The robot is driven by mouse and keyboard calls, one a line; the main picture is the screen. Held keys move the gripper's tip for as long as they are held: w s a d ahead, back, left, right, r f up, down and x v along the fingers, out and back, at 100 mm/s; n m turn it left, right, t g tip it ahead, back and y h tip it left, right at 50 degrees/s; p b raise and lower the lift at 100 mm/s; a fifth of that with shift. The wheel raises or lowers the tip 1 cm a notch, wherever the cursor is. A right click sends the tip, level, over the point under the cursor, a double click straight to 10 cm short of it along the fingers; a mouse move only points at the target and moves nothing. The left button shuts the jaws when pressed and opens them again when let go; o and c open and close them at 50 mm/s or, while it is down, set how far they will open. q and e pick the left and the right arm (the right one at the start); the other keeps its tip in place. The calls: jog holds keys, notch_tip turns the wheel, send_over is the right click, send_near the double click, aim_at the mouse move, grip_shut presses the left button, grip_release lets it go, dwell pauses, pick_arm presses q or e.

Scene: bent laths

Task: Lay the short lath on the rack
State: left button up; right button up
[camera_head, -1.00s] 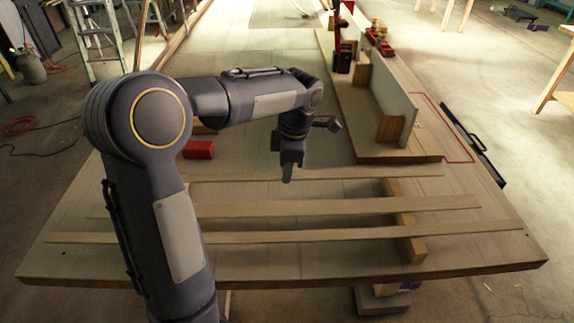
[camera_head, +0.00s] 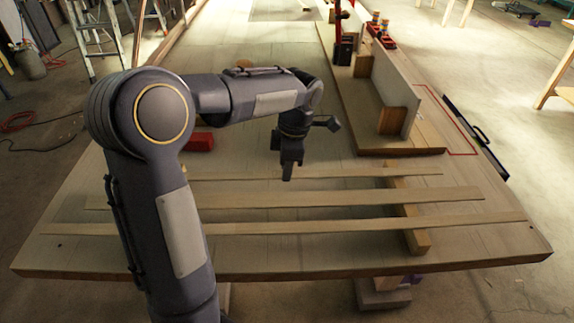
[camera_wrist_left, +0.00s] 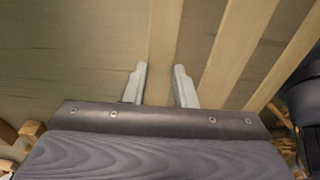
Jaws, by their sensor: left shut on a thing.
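The short lath (camera_head: 350,172), thin and pale, is the farthest and shortest of three laths lying left to right across the table. My left gripper (camera_head: 287,176) is shut on it near its middle. In the left wrist view the short lath (camera_wrist_left: 164,45) runs up from between the two fingers (camera_wrist_left: 160,88). The rack shows as a wooden bar (camera_head: 412,228) under the right part of the laths. The short lath passes over the far end of this bar; I cannot tell whether it touches. Its left end is hidden behind my arm. My right gripper is not in view.
A middle lath (camera_head: 340,206) and a longer near lath (camera_head: 330,227) lie across the bar. A red block (camera_head: 200,141) is behind my arm. A wooden fixture with an upright board (camera_head: 395,90) stands at the back right.

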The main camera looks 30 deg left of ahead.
pick_arm(q)
jog(key=shift+f, duration=0.25)
jog(key=o, duration=1.3)
jog(key=shift+c, duration=0.2)
jog(key=shift+r, duration=0.1)
jog(key=shift+w+d+r+p, duration=0.1)
jog(key=shift+d+r+p, duration=0.05)
jog(key=shift+r+p, duration=1.25)
jog(key=shift+w+d+r+p, duration=0.1)
jog(key=shift+d+r+p, duration=0.05)
jog(key=shift+r+p, duration=1.15)
jog(key=shift+r+b, duration=0.2)
jog(key=shift+b, duration=0.1)
notch_tip(320, 180, up, 7)
jog(key=p, duration=0.6)
jog(key=shift+s, duration=0.1)
